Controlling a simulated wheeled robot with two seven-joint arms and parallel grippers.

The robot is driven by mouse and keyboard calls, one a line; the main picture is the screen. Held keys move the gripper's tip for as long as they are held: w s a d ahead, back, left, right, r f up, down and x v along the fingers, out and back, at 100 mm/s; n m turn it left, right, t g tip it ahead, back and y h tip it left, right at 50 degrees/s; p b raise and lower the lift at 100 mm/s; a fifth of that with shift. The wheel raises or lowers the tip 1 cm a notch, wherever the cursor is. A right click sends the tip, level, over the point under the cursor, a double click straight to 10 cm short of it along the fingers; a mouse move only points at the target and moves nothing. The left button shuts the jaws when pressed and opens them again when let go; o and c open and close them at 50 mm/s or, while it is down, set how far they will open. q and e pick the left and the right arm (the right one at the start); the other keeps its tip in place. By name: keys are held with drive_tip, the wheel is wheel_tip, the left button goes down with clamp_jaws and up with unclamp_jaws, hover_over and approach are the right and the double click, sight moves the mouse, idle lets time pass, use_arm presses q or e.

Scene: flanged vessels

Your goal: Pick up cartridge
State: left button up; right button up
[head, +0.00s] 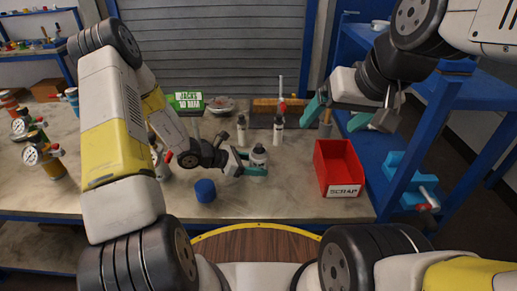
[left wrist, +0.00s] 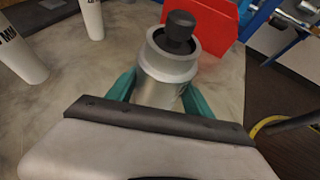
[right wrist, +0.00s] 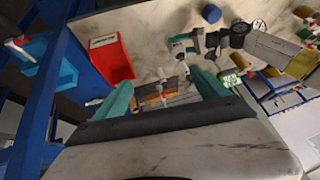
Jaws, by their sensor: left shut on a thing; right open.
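My left gripper (head: 250,164) is shut around a grey metal flanged vessel (head: 258,156) with a dark knob on top. In the left wrist view, the vessel (left wrist: 166,62) stands upright between the teal fingers (left wrist: 160,92), below its flange. I cannot tell whether it is lifted off the table. Which item is the cartridge is not clear; white lettered cylinders (left wrist: 20,48) stand to the left, and they also show in the head view (head: 278,130). My right gripper (head: 338,114) is open and empty, raised above the table's right edge; its fingers frame the right wrist view (right wrist: 160,88).
A red bin (head: 338,168) labelled scrap stands right of the vessel. A blue cap (head: 205,191) lies near the front edge. A green box (head: 186,101) is at the back. Several valve fittings (head: 38,150) stand at left. A blue shelf unit (head: 440,120) is at right.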

drive_tip(key=shift+w, duration=0.15)
drive_tip(key=c, duration=0.6)
drive_tip(key=w+n, duration=0.2)
drive_tip(key=n, duration=0.1)
drive_tip(key=w+a+f+n+h, duration=0.1)
drive_tip(key=w+n, duration=0.1)
drive_tip(key=n, duration=0.1)
drive_tip(key=w+a+f+n+g, duration=0.1)
drive_tip(key=n, duration=0.2)
drive_tip(key=shift+w+n+h, duration=0.3)
drive_tip(key=shift+w, duration=0.1)
drive_tip(key=shift+c, duration=0.8)
drive_tip(key=n+g+h, duration=0.1)
drive_tip(key=n+h, duration=0.1)
drive_tip(key=n, duration=2.1)
approach(258, 146)
drive_tip(key=shift+x, duration=4.45)
